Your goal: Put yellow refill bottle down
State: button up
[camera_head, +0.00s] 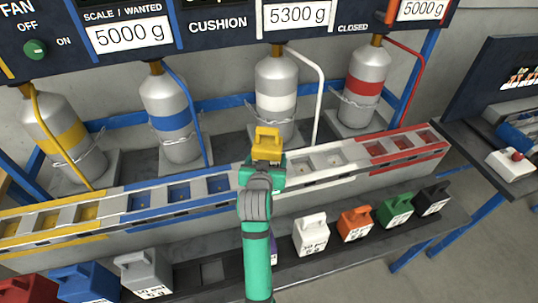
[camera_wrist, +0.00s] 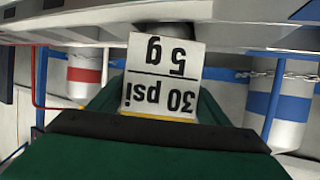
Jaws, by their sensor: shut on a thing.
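The yellow refill bottle (camera_head: 267,143) is held upright in my gripper (camera_head: 262,170), with its handle on top. My gripper is shut on it, and my green arm reaches up from below. In the head view the bottle overlaps the slotted rail (camera_head: 110,200) near where the blue and white sections meet. I cannot tell its height above the rail. In the wrist view the bottle's white label (camera_wrist: 165,78) reads "30 psi 5 g" upside down; most of the yellow body is hidden. The slots directly behind the bottle and gripper are hidden.
A lower shelf holds several bottles, including grey (camera_head: 143,272), white (camera_head: 311,235), orange (camera_head: 356,223) and green (camera_head: 395,209). An empty dark recess (camera_head: 213,272) lies right of the grey one. Banded cylinders, including a white-banded one (camera_head: 276,102), stand behind the rail, with hoses.

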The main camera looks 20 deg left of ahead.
jog(key=shift+a, duration=0.1)
jog(key=o, duration=1.9)
jog(key=shift+f, duration=0.1)
jog(key=shift+o, duration=0.2)
jog(key=shift+r, duration=0.2)
jog(key=v, duration=1.2)
